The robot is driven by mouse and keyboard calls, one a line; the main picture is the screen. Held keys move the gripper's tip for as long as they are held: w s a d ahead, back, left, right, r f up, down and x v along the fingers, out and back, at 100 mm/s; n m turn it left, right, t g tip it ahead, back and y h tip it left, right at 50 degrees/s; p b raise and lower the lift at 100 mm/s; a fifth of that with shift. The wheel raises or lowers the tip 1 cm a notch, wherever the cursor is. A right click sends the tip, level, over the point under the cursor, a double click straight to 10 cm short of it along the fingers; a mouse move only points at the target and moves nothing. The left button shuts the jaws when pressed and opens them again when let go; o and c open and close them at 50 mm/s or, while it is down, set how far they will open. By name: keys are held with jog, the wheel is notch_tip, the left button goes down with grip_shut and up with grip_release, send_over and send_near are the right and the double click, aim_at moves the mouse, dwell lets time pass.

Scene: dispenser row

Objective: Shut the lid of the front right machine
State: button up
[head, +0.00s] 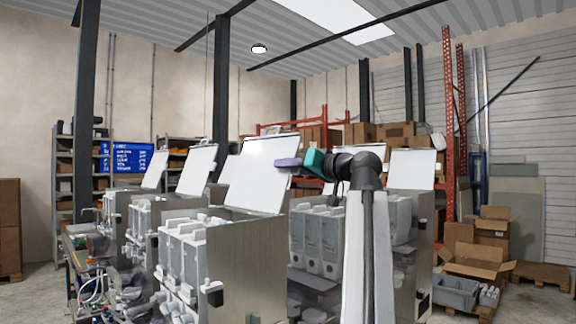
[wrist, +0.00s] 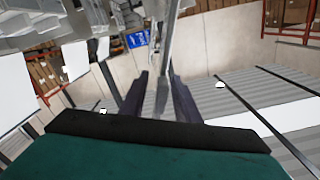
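The near machine (head: 245,265), grey with a steel side panel, stands in the middle of the head view. Its pale lid (head: 258,174) stands raised and tilted back. My gripper (head: 288,163), with a teal body and dark purple fingers, is at the right edge of this lid. In the wrist view, the fingers (wrist: 158,80) are spread apart, with a pale, narrow strip between them that looks like a lid edge. I cannot tell whether they touch it. My arm hides part of the machines behind.
More machines with raised lids stand at the left (head: 195,172) and right (head: 412,168), close to my arm. A blue screen (head: 132,158) hangs at the back left.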

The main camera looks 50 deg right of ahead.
jog(key=shift+w, duration=0.1)
grip_shut()
jog(key=shift+a, duration=0.1)
dwell(0.7)
